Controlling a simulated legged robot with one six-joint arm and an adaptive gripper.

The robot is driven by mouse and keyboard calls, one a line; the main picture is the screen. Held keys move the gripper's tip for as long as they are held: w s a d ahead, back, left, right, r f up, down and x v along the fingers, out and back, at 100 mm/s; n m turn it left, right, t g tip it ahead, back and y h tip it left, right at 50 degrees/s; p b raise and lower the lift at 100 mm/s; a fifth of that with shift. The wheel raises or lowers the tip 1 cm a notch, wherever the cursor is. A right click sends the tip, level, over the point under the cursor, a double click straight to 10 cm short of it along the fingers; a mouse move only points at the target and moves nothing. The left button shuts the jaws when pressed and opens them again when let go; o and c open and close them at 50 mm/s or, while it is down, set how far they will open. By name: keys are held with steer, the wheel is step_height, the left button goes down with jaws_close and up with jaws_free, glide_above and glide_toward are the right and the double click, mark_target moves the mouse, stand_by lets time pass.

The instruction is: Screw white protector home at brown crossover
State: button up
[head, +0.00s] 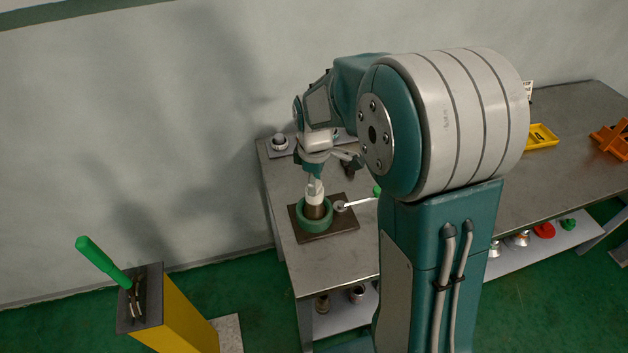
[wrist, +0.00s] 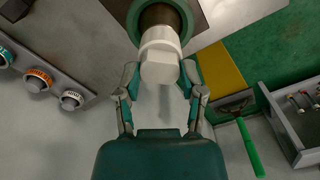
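The white protector (head: 315,197) sits on top of the upright brown crossover (head: 315,212). The crossover stands inside the green ring of a vise (head: 301,222) on a dark base plate (head: 340,220). In the wrist view the protector (wrist: 159,52) is large and central, with the brown crossover (wrist: 160,14) and the green ring (wrist: 134,22) beyond it. My gripper (head: 314,181) points down over the protector. In the wrist view its fingers (wrist: 160,72) lie against both sides of the protector and appear shut on it. How deep the threads engage is hidden.
A vise handle (head: 357,204) with a green knob reaches right. A yellow stand (head: 173,315) with a green lever is at lower left. A yellow tray (head: 541,136) and orange holder (head: 611,140) are on the right bench. A dial panel (wrist: 38,78) shows at left in the wrist view.

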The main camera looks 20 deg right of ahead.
jaws_close()
steer(key=m, duration=1)
steer(key=shift+s+f, duration=0.1)
steer(key=m, duration=0.4)
steer(key=shift+m, duration=0.3)
steer(key=m, duration=1.4)
